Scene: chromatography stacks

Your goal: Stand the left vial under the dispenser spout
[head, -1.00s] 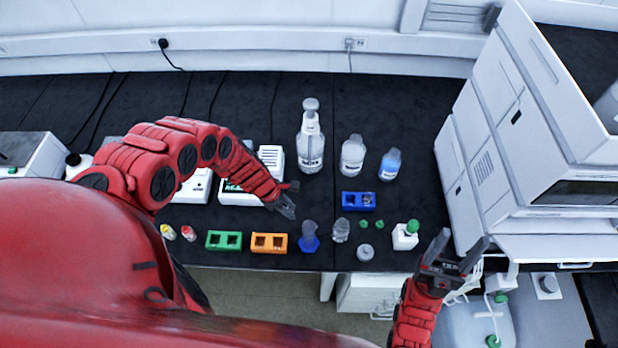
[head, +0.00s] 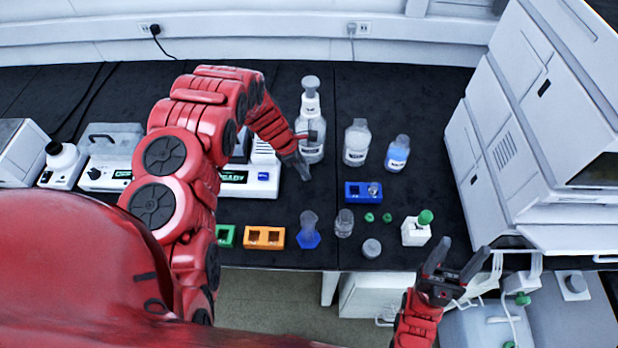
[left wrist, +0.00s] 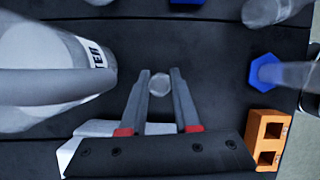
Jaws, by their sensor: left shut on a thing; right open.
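The left vial (left wrist: 160,84) shows as a small clear round top between the fingertips of my left gripper (left wrist: 160,82) in the left wrist view. That gripper is shut on it. In the head view my left gripper (head: 302,174) points down just in front of the dispenser bottle (head: 311,140), and the vial is hidden there. In the left wrist view the white dispenser bottle (left wrist: 85,45) stands left of the fingers, with a grey spout (left wrist: 60,86) reaching toward them; the vial is apart from the spout's end. My right gripper (head: 455,270) is open and empty at the front right.
A blue rack (head: 354,196) holds another vial (head: 374,190). An orange rack (head: 264,228), a blue-based cylinder (head: 309,229) and a clear jar (head: 344,222) stand along the front. White device (head: 262,180) sits left of the gripper; two bottles (head: 356,143) (head: 397,153) stand right of the dispenser.

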